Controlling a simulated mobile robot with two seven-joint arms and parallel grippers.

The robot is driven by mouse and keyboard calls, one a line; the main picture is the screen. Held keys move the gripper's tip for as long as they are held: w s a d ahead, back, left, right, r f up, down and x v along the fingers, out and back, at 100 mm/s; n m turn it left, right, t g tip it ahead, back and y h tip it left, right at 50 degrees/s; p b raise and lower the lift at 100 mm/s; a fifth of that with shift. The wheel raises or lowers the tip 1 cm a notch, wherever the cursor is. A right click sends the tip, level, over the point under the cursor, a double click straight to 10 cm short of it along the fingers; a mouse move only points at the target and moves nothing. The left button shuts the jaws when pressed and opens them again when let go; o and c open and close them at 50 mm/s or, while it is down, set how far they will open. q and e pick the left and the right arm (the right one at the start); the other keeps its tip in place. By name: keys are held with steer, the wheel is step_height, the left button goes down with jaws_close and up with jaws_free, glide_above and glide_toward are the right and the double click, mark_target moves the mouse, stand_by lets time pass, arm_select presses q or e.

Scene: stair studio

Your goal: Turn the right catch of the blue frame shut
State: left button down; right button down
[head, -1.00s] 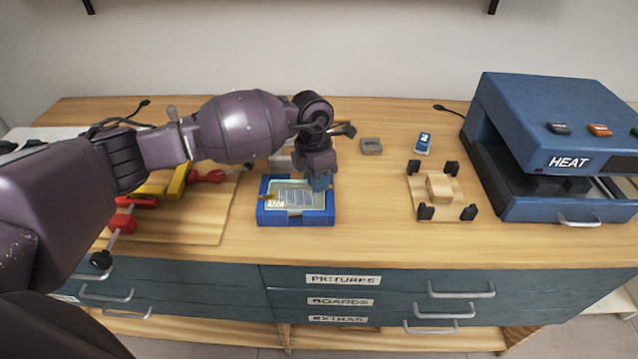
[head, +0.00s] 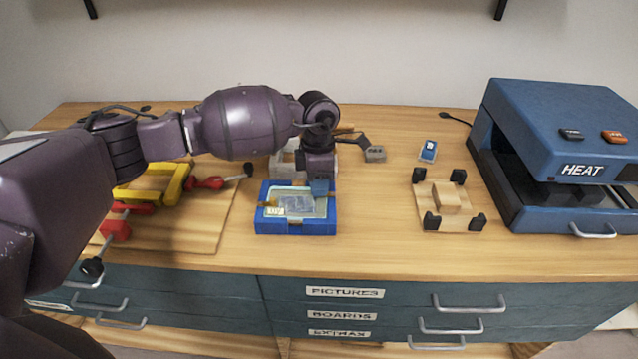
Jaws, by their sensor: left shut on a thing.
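The blue frame (head: 296,229) lies flat on the wooden bench, with a pale printed picture (head: 291,204) inside it. A small tan left catch (head: 267,205) shows at the frame's left side. I cannot tell exactly how far the right catch is turned. My right gripper is not in view.
A blue heat press (head: 545,160) stands at the right. A wooden jig with black corner posts (head: 424,207), a small blue-and-white item (head: 428,151) and a grey block (head: 375,154) lie between. The bench front is clear.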

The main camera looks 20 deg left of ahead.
arm_select(q)
steer(key=c, duration=1.1)
jaws_free()
steer(key=r, duration=0.3)
steer(key=w+r, duration=0.1)
steer(key=r, duration=0.6)
steer(key=shift+w+a+r, duration=0.2)
steer(key=shift+a+r, duration=0.1)
steer(key=shift+r, duration=0.1)
steer(key=shift+f, duration=0.1)
